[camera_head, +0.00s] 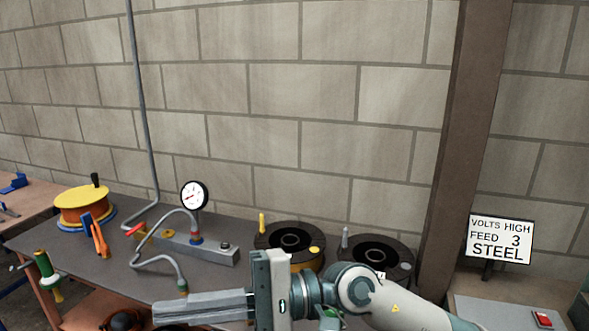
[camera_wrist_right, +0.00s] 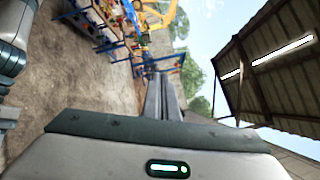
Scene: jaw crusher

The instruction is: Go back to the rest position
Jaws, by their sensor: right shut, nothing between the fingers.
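My right gripper (camera_head: 205,307) reaches in from the lower right of the head view, its fingers pointing left in front of the dark workbench (camera_head: 75,243). Its fingers are shut together with nothing between them. In the right wrist view the shut fingers (camera_wrist_right: 161,98) stand upright in the middle, against a background of ground, blue racks and a roof. My left gripper is in neither view.
On the bench are a yellow spool (camera_head: 82,205), a pressure gauge (camera_head: 194,196) on a grey block, a bent hose and two round dark units (camera_head: 290,240). A sign (camera_head: 500,238) reads "VOLTS HIGH FEED 3 STEEL". A brown post (camera_head: 462,140) stands before the block wall.

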